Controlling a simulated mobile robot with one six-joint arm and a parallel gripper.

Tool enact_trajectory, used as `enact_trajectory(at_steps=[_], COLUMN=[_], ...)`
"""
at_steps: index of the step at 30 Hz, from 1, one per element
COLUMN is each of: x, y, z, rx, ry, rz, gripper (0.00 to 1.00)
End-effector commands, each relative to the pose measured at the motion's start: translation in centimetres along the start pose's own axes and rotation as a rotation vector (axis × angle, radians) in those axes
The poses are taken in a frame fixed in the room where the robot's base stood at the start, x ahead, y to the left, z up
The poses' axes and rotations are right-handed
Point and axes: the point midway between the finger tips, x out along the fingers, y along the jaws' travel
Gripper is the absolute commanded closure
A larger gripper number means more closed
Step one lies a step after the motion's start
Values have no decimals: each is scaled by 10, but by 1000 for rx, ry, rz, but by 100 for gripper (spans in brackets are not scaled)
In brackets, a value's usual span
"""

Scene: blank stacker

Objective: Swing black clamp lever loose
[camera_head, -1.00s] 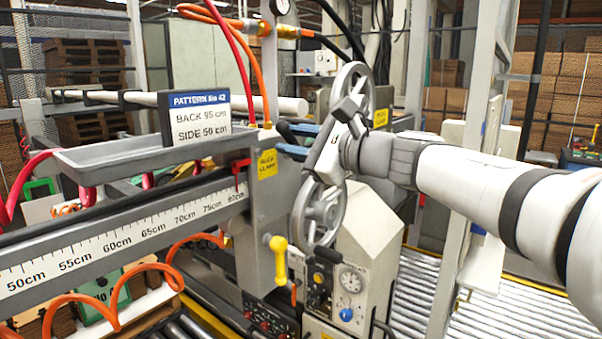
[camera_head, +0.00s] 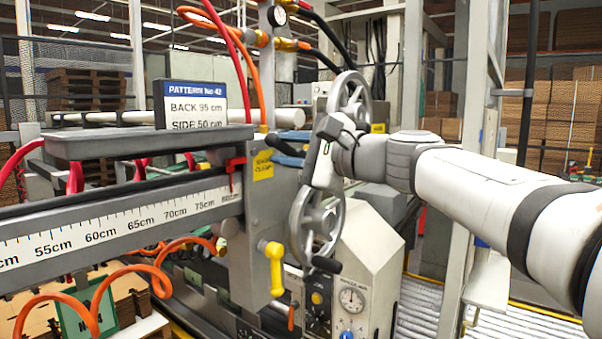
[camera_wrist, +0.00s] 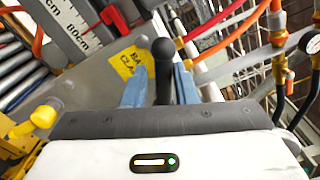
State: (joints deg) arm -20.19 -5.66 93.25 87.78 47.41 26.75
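The black clamp lever (camera_head: 284,146) sticks out of the grey upright beside the yellow "BACK CLAMP" label (camera_head: 263,166). In the wrist view the lever (camera_wrist: 163,58) has a round knob and its shaft lies between my two blue fingers. My gripper (camera_wrist: 160,88) looks open around the lever, with a narrow gap to the left finger and the right finger very near or touching. In the head view my gripper (camera_head: 296,160) reaches in from the right at the lever, and its fingers are largely hidden.
A yellow handle (camera_head: 275,268) hangs below, also at left in the wrist view (camera_wrist: 36,120). Grey handwheels (camera_head: 322,222) stand close behind my wrist. A red pointer (camera_head: 235,170) and scale rail (camera_head: 120,225) lie left. Orange and red hoses run above.

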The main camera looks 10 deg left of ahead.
Motion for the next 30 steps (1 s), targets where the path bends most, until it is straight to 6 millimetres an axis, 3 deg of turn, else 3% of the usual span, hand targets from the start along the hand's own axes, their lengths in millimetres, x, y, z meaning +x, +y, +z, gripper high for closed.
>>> enact_trajectory(at_steps=[25,30], x=[0,-10], y=[15,15], z=[-2,-4], rx=[-289,-289], ry=[0,3], rz=[0,-2], gripper=[75,75])
